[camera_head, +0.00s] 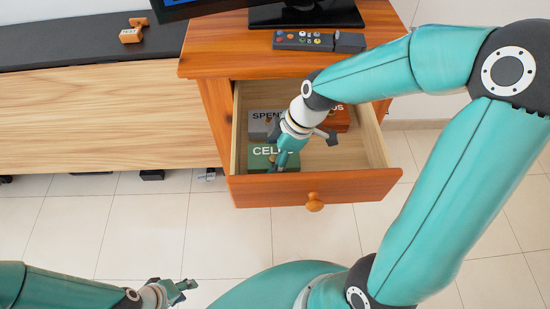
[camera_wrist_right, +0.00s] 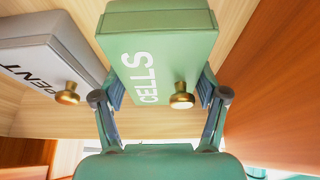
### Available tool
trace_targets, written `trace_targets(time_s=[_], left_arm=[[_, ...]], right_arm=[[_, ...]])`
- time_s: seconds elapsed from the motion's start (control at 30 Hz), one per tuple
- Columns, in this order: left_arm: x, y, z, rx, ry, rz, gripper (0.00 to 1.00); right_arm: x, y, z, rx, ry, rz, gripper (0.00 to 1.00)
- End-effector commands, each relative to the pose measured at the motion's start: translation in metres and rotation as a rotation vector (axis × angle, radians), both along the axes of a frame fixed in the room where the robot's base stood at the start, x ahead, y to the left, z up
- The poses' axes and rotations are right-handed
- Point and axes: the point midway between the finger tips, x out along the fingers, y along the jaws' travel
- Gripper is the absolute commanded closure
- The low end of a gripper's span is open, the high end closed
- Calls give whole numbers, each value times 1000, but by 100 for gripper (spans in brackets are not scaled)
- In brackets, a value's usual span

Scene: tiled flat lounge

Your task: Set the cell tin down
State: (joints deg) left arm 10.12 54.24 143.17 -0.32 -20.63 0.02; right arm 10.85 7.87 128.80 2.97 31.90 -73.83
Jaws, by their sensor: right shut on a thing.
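The green cell tin (camera_head: 258,160), lettered CELLS, is inside the open drawer (camera_head: 315,188), at its front left. My right gripper (camera_head: 280,152) reaches down into the drawer and is shut on the tin. In the right wrist view, the fingers of my right gripper (camera_wrist_right: 162,90) flank the cell tin (camera_wrist_right: 165,35), with its brass knob between them. I cannot tell whether the tin touches the drawer floor. My left gripper (camera_head: 184,290) is low at the left, outside the drawer, and looks open and empty.
A grey tin (camera_head: 256,128) lettered SPENT is behind the cell tin. A red-orange tin (camera_head: 341,120) is at the drawer's back right. The drawer floor at the front right is bare. A remote (camera_head: 300,41) and a monitor stand (camera_head: 305,16) are on the cabinet top.

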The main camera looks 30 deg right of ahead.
Motion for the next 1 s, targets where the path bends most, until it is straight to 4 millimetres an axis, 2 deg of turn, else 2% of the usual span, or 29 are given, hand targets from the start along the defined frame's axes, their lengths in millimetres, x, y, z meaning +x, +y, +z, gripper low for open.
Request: trace_targets(time_s=[0.03, 0.1, 0.47, 0.5, 0.6, 1.0], left_arm=[[0, 0, -4, 0, 0, 0, 60], [0, 0, -4, 0, 0, 0, 60], [0, 0, -7, 0, 0, 0, 60], [0, 0, -5, 0, 0, 0, 60], [0, 0, -5, 0, 0, 0, 60], [0, 0, -3, 0, 0, 0, 60]], right_arm=[[-1, 0, -9, 0, 2, 0, 66], [0, 0, -14, -1, 1, 0, 66], [0, 0, -17, -1, -1, 1, 66], [0, 0, -16, -1, -1, 1, 21], [0, 0, -16, -1, -1, 1, 4], [0, 0, -13, 0, -1, 0, 3]])
